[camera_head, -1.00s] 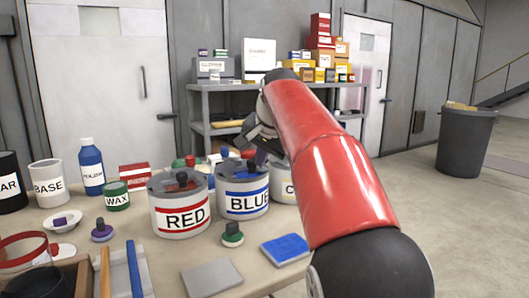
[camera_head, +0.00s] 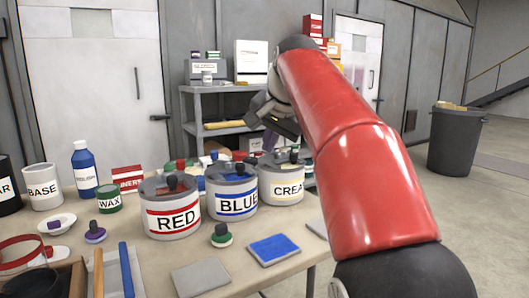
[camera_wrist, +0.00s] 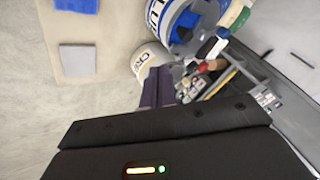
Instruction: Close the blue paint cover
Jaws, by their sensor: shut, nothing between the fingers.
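The blue paint can (camera_head: 228,206), white with a blue band lettered BLUE, stands upright on the table between the red and cream cans. A grey cover with a dark knob (camera_head: 239,169) shows at its top; I cannot tell whether it sits fully down. In the wrist view the blue can (camera_wrist: 154,14) is at the upper middle, cut by the frame edge, with blue showing at its top. My gripper (camera_head: 268,141) is above and behind the cans, apart from the blue one. Its fingers (camera_wrist: 157,87) are shut and empty, near the cream can in the wrist view.
The red can (camera_head: 172,222) stands to the left and the cream can (camera_head: 286,190) to the right. A blue pad (camera_head: 273,249), a grey pad (camera_head: 201,278) and a green-based knob (camera_head: 221,237) lie in front. A grey shelf (camera_head: 205,90) stands behind; a bin (camera_head: 455,142) is far right.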

